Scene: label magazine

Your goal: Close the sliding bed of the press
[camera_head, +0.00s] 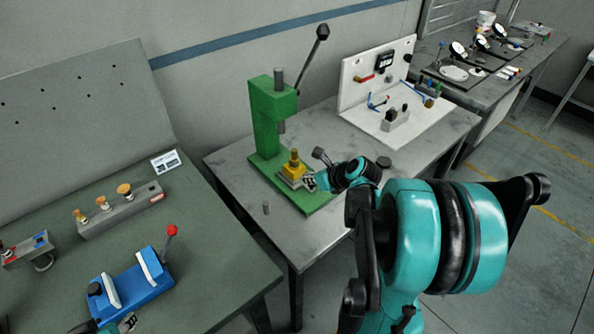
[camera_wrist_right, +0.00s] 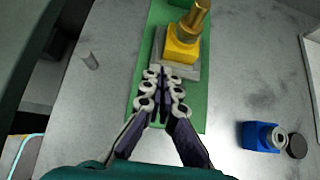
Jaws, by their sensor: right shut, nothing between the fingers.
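The green press (camera_head: 268,125) stands on the middle table, with its lever raised to the upper right. Its sliding bed, a grey plate (camera_wrist_right: 193,72), lies on the green base (camera_wrist_right: 142,85) and carries a yellow block (camera_wrist_right: 182,47) with a brass piece (camera_wrist_right: 197,15) on top. The yellow block also shows in the head view (camera_head: 294,168). My right gripper (camera_head: 310,183) is shut and empty at the near edge of the plate; in the wrist view its fingertips (camera_wrist_right: 162,75) overlap that edge, and contact is unclear. My left gripper (camera_head: 128,322) barely shows at the bottom edge.
A small grey peg (camera_head: 266,208) stands left of the press base. In the wrist view a blue part (camera_wrist_right: 258,136) and a dark disc (camera_wrist_right: 297,146) lie to the right. A white panel station (camera_head: 375,85) stands behind. A blue vise (camera_head: 132,283) is on the left table.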

